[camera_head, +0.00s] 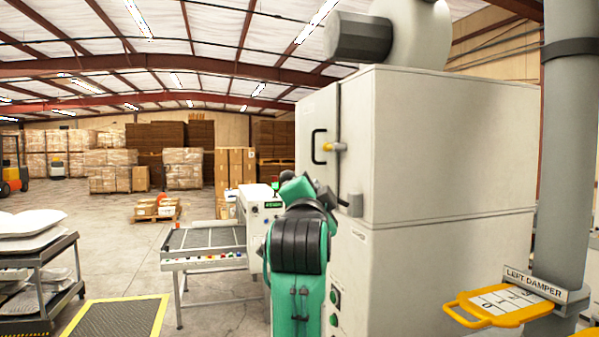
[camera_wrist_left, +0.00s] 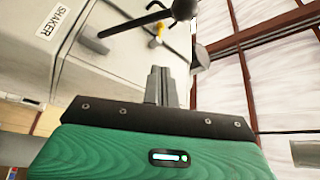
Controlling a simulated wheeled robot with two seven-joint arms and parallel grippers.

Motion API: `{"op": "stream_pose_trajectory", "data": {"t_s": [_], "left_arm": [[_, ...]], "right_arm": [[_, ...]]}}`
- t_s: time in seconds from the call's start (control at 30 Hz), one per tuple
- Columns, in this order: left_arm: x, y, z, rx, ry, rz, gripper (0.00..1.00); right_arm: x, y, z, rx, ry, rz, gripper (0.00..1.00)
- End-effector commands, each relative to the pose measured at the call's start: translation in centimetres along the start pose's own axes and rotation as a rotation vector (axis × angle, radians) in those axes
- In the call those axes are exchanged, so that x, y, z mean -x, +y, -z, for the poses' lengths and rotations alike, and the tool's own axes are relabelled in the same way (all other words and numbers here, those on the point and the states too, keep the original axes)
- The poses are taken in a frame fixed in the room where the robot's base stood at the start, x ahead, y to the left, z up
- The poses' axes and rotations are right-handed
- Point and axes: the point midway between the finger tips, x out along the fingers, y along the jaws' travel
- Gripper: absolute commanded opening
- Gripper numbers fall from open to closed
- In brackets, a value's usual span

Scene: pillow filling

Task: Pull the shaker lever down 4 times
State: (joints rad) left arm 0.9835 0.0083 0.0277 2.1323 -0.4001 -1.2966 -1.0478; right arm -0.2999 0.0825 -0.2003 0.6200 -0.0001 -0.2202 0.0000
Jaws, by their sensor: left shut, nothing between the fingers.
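The shaker lever shows in the left wrist view as a black rod ending in a black ball knob (camera_wrist_left: 183,9), with a white SHAKER label (camera_wrist_left: 52,22) on the cabinet beside it. My left gripper (camera_wrist_left: 160,70) is shut and empty, its tips below the knob in that picture. A gap shows between tips and knob there; their depth apart is hard to tell. In the head view my green and black left arm (camera_head: 297,250) reaches up in front of the cabinet and hides most of the lever and the fingertips. My right gripper is not in view.
A yellow LEFT DAMPER handle (camera_head: 500,303) is at lower right. A roller table (camera_head: 205,240) stands left of my arm.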

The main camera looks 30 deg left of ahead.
Motion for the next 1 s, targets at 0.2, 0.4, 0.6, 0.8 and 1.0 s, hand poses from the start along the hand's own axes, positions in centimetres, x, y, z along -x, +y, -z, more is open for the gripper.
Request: {"op": "stream_pose_trajectory", "data": {"t_s": [0.2, 0.4, 0.6, 0.8, 1.0], "left_arm": [[0.6, -2.1, 0.3, -0.003, 0.002, 0.032, 0.00], [0.6, -2.1, 0.3, -0.003, 0.002, 0.031, 0.00], [-0.1, -2.2, 0.4, -0.003, 0.001, 0.029, 0.00], [-3.2, -2.5, 0.6, -0.003, 0.000, 0.026, 0.00], [-7.1, -2.7, 0.6, -0.004, 0.000, 0.027, 0.00]], "right_arm": [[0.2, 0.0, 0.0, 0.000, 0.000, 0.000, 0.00], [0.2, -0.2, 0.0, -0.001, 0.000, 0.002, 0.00], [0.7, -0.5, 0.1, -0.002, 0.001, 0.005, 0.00], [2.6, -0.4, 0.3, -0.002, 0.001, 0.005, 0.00], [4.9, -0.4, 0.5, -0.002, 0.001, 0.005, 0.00]]}}
